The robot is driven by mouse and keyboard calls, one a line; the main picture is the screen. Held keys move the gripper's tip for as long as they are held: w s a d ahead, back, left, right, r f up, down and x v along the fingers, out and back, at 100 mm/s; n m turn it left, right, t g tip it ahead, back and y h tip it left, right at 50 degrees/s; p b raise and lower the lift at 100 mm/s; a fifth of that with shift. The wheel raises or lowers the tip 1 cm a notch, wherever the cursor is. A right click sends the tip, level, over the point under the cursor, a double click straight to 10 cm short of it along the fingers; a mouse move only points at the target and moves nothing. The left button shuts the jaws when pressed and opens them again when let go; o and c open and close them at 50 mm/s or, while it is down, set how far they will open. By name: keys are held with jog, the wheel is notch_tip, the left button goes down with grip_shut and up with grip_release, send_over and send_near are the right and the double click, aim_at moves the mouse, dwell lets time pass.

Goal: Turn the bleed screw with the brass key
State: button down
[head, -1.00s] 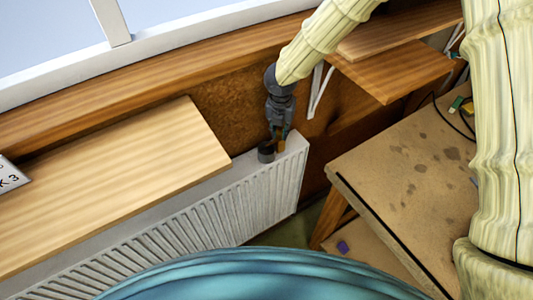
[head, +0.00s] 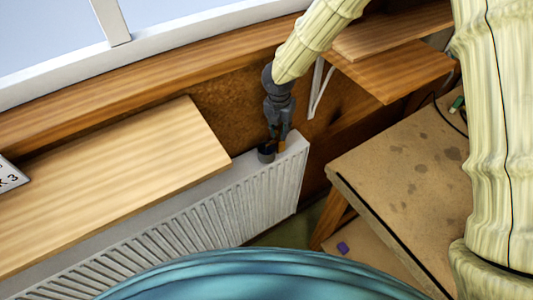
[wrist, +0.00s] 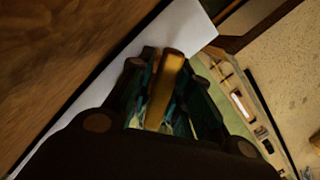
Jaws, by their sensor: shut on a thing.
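My gripper (head: 277,138) points down at the right end of the white radiator (head: 232,207) in the head view. It is shut on the brass key (wrist: 165,88), which stands between the fingers in the wrist view.
A wooden shelf (head: 120,180) covers the radiator's left part. Wooden shelves (head: 390,70) on a white bracket are at the upper right. A stained workbench (head: 400,165) stands to the right, with a gap before the radiator. A window frame (head: 150,40) runs behind.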

jog(key=shift+m, duration=1.1)
jog(key=shift+m+h, duration=0.3)
jog(key=shift+m, duration=0.7)
jog(key=shift+m+g, duration=0.3)
jog(key=shift+m, duration=0.9)
